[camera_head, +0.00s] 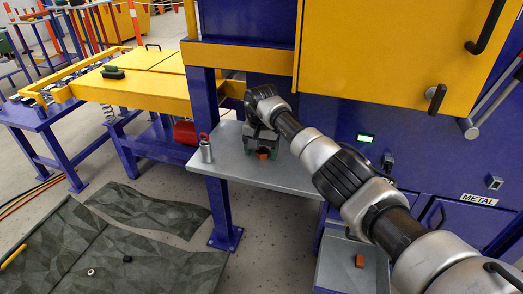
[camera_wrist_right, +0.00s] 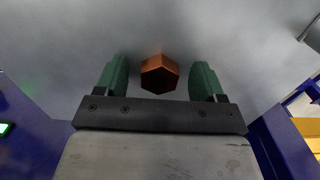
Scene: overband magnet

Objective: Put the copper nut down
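The copper nut (camera_head: 263,153) is a small orange-brown hexagonal piece at the grey table (camera_head: 235,172). My right gripper (camera_head: 262,145) reaches down over the table, with the nut at its fingertips. In the right wrist view the nut (camera_wrist_right: 159,73) lies between the two green fingers of the gripper (camera_wrist_right: 160,78). A gap shows on each side of it, so the fingers are open and apart from the nut. It appears to rest on the grey surface, though its underside is hidden. My left gripper is not in view.
A blue post (camera_head: 220,205) rises at the table's left edge. The yellow-and-blue machine (camera_head: 370,60) stands behind. An orange-brown block (camera_head: 360,261) sits on a lower grey surface. The table's front is bare.

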